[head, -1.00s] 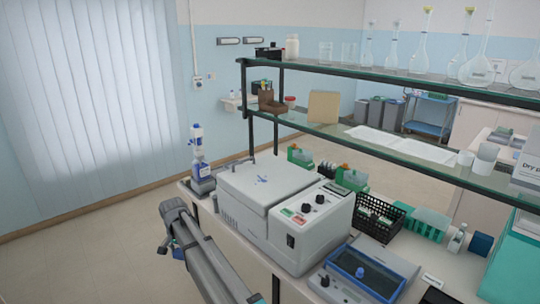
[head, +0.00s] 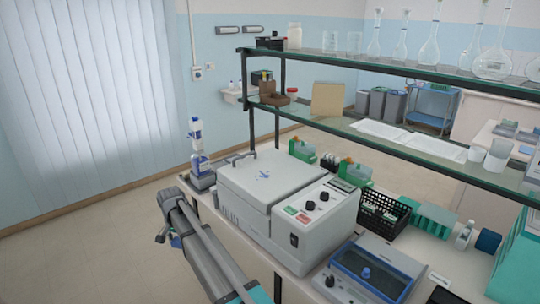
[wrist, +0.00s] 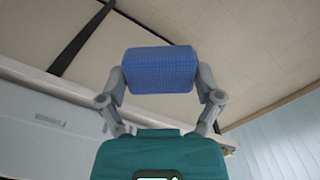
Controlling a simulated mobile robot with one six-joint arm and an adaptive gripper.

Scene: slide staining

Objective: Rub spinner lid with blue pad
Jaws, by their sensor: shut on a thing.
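The spinner is a large grey-white machine (head: 300,230) on the bench in the head view, with knobs and red and green buttons on its front panel. Its flat lid (head: 240,182) is shut and has a small blue smear (head: 263,175) near its middle. In the wrist view, my gripper (wrist: 160,75) is shut on the blue pad (wrist: 160,69), a textured block held across between the two fingers. In the head view, my arm is left of the spinner, and the gripper is mostly hidden by it. The pad is apart from the lid.
A blue-and-white bottle (head: 197,142) stands at the bench's back left corner, beside the spinner. A glass shelf (head: 400,155) hangs over the bench behind. A blue-lidded device (head: 365,275) and a black basket (head: 382,215) are to the right. Open floor lies left.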

